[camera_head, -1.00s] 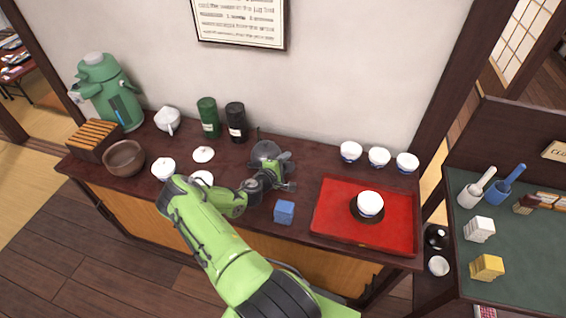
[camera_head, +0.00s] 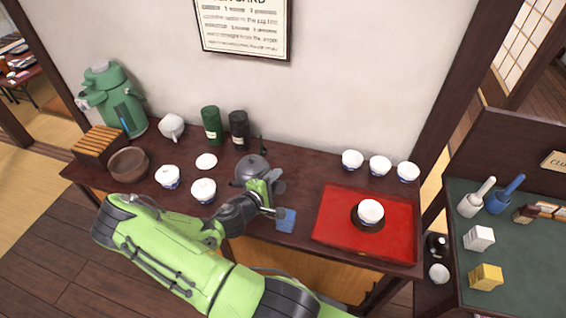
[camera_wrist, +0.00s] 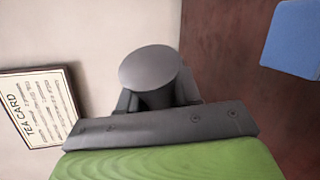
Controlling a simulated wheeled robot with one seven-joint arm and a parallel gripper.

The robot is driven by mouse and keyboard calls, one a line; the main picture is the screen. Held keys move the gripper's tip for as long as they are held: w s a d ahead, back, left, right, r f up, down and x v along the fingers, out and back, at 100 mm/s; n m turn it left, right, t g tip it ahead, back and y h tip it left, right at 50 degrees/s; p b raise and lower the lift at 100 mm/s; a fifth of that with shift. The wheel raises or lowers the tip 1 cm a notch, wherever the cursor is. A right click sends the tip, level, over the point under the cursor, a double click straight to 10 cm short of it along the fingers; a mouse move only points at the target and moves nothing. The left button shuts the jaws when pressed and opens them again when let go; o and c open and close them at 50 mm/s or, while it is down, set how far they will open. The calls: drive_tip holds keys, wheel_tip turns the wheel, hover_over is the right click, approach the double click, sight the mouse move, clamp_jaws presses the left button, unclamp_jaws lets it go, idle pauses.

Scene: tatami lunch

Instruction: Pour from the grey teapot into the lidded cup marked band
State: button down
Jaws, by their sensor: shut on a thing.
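The grey teapot (camera_head: 251,169) is in the head view, above the dark counter, left of the red tray. My gripper (camera_head: 266,190) is at its front right side and shut on it, seemingly by its side handle. In the wrist view a grey round end (camera_wrist: 158,72) shows between the fingers. I cannot tell how high the teapot is held. White cups stand on the counter left of the teapot, one nearer (camera_head: 204,191) and one further left (camera_head: 168,177). Another white cup (camera_head: 370,211) stands on the tray. No band mark is readable on any of them.
A blue block (camera_head: 285,220) lies just right of my gripper. The red tray (camera_head: 332,222) is to the right. Dark green (camera_head: 212,126) and black (camera_head: 239,130) canisters stand behind the teapot. A white disc (camera_head: 206,161) lies behind the near cup. A brown bowl (camera_head: 129,164) is at left.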

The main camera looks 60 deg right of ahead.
drive_tip(key=a, duration=0.6)
drive_tip(key=shift+s, duration=0.35)
